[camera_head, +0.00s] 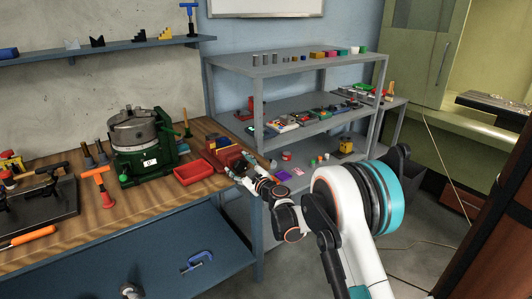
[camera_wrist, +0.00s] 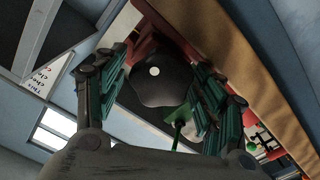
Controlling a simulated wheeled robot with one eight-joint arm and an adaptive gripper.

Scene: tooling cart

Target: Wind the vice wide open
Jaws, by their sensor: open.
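The red vice (camera_head: 222,155) sits near the right end of the wooden workbench. In the wrist view part of its red body (camera_wrist: 148,30) shows behind a dark lobed knob (camera_wrist: 160,72) with a white centre dot. My gripper (camera_head: 250,171) is at the right end of the vice. In the wrist view my gripper (camera_wrist: 165,75) is open, its two dark green-padded fingers on either side of the knob. I cannot tell whether either finger touches the knob. The jaw gap of the vice is too small and partly hidden to judge.
A red tray (camera_head: 195,173) lies left of my gripper on the workbench (camera_head: 150,205). A grey shelf unit (camera_head: 258,95) with small parts stands behind my arm. Tools lie at the bench's left.

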